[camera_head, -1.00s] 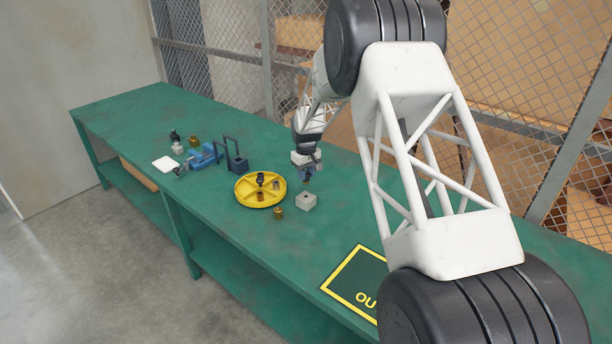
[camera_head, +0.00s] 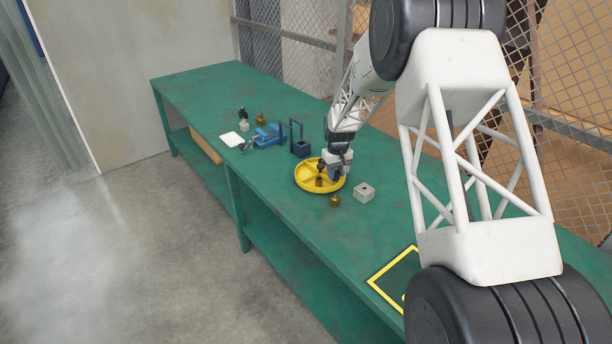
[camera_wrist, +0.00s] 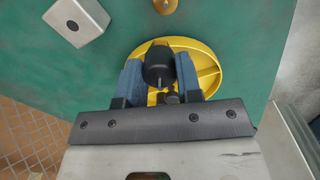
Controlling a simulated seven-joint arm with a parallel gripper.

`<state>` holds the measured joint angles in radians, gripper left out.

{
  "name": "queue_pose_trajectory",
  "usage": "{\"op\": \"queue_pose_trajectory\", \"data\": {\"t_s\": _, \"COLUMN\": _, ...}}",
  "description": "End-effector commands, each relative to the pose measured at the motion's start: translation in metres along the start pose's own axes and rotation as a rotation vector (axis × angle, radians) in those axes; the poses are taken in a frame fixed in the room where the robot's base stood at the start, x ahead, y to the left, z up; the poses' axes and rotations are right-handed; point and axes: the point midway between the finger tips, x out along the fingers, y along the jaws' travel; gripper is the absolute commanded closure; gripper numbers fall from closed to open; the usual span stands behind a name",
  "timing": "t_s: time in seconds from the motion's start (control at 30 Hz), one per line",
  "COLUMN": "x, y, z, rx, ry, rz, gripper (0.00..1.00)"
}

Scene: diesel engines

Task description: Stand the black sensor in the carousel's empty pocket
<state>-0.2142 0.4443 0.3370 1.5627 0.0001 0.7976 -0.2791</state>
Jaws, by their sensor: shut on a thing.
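My gripper (camera_head: 336,170) is over the right side of the yellow carousel (camera_head: 303,184). In the wrist view its blue fingers (camera_wrist: 158,64) are shut on the black sensor (camera_wrist: 157,72), a dark cylinder with a thin tip. The carousel (camera_wrist: 209,62) lies beneath it, with dividers and bare yellow floor showing on the right. A small black knob (camera_wrist: 171,97) shows close to the sensor. In the head view a brass part (camera_head: 319,183) stands in the carousel. The pocket under the sensor is hidden, and I cannot tell whether the sensor touches the floor.
A grey block with a hole (camera_head: 364,192) and a brass fitting (camera_head: 335,201) stand on the green bench (camera_head: 285,220) close to the carousel. A dark blue frame (camera_head: 301,147), a blue vise (camera_head: 268,135) and a white pad (camera_head: 233,139) are farther left.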

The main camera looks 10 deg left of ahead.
Motion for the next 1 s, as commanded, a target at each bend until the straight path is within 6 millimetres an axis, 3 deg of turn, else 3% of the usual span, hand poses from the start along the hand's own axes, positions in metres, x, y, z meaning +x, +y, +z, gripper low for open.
{"op": "queue_pose_trajectory", "data": {"t_s": 0.03, "x": 0.003, "y": -0.015, "z": -0.003, "rx": -0.004, "ry": -0.001, "rz": 0.0, "gripper": 1.0}}
{"op": "queue_pose_trajectory", "data": {"t_s": 0.2, "x": 0.011, "y": -0.055, "z": -0.007, "rx": -0.002, "ry": -0.001, "rz": 0.0, "gripper": 1.0}}
{"op": "queue_pose_trajectory", "data": {"t_s": 0.4, "x": 0.017, "y": -0.08, "z": -0.009, "rx": 0.0, "ry": 0.0, "rz": 0.0, "gripper": 1.0}}
{"op": "queue_pose_trajectory", "data": {"t_s": 1.0, "x": 0.018, "y": -0.085, "z": -0.012, "rx": 0.002, "ry": 0.001, "rz": 0.0, "gripper": 1.0}}
